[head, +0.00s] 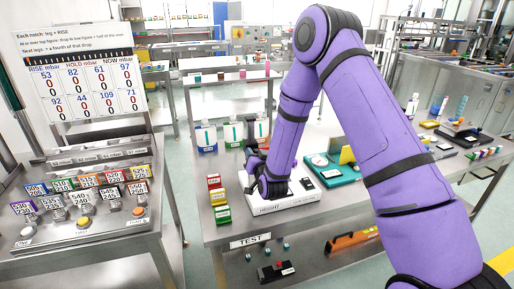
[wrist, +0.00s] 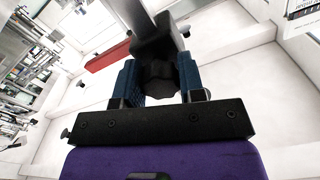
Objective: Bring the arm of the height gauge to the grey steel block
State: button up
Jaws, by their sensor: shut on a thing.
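The height gauge's white base (head: 298,197), marked HEIGHT, stands on the steel table at the centre of the head view. A dark upright part of the gauge (head: 249,152) shows left of my arm. In the wrist view, a black knob (wrist: 160,84) on the gauge's dark carriage (wrist: 156,42) sits between the blue fingers of my gripper (wrist: 160,90), which is shut on it. A grey post (wrist: 130,14) rises past the carriage. In the head view my gripper (head: 264,188) is low over the base and partly hidden by my wrist. I cannot make out the grey steel block.
A teal tray (head: 335,175) with a dial lies right of the gauge. A sloped panel with tagged knobs (head: 85,218) is at far left. A red bar (wrist: 107,54) shows in the wrist view.

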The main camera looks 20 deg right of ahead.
notch_tip(320, 180, down, 10)
jog(key=shift+r, duration=0.15)
dwell(0.4)
jog(key=o, duration=0.8)
jog(key=shift+o, duration=0.2)
jog(key=s, duration=1.1)
jog(key=shift+w, duration=0.1)
dwell(0.4)
